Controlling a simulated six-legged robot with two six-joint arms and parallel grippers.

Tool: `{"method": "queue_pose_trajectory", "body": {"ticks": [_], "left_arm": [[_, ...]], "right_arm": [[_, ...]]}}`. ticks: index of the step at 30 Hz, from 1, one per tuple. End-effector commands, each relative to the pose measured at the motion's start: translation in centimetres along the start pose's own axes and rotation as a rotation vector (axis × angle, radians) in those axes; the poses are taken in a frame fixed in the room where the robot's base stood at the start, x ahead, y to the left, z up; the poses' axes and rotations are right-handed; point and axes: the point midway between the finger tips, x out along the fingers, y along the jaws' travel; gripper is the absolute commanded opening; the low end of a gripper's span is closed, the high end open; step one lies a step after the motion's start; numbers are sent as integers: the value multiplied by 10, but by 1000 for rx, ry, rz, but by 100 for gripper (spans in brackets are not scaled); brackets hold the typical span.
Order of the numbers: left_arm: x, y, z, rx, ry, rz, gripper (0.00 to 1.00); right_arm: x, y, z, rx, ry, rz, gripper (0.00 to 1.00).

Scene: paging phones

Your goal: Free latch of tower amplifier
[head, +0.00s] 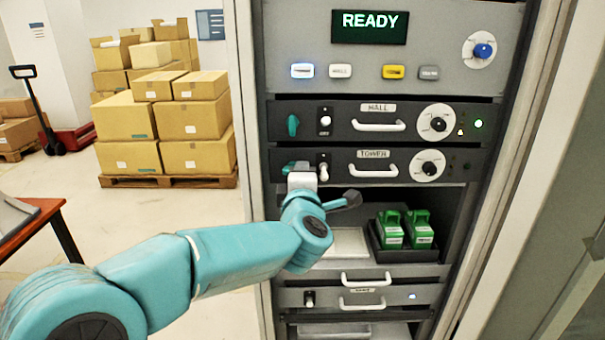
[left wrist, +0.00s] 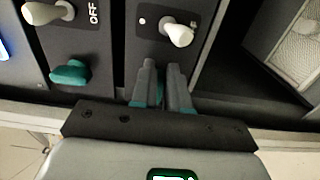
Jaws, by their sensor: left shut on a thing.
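The tower amplifier (head: 345,175) is a dark rack unit with a "TOWER" label, a white handle (head: 375,171), a round dial (head: 429,168) and a white toggle switch (head: 323,166). Its teal latch (head: 288,168) is at the left end of its front, mostly covered by my gripper. My left gripper (head: 298,172) is at this latch and shut on it. In the left wrist view the two grey fingers (left wrist: 162,85) reach to the panel below the tower toggle (left wrist: 178,32), with bits of teal around them. The latch's exact angle is hard to tell. My right gripper is out of view.
The hall amplifier (head: 345,131) sits just above, with its own teal latch (head: 292,125). Above that a panel display (head: 369,27) reads "READY". Below is an open bay with green modules (head: 390,228) in a dark holder. Stacked boxes (head: 165,115) stand behind, left.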

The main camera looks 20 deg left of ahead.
Motion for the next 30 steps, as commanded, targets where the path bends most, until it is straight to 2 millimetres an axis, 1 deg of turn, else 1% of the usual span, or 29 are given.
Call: {"method": "queue_pose_trajectory", "body": {"ticks": [12, 13, 14, 15, 22, 25, 28, 30], "left_arm": [[1, 1, -2, 7, 5, 3, 0], [1, 1, -2, 7, 5, 3, 25], [1, 1, -2, 7, 5, 3, 34], [1, 1, -2, 7, 4, 2, 40], [0, 0, -1, 6, 2, 2, 40], [-3, 0, 0, 6, 1, 2, 40], [-16, 0, 0, 5, -1, 4, 40], [-30, -2, 0, 5, -2, 4, 40]], "right_arm": [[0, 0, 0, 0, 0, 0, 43], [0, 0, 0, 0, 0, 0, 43], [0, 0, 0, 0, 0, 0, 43], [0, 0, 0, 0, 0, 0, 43], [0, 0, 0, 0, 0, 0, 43], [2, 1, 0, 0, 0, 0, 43], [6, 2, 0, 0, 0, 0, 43], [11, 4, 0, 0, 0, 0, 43]]}}
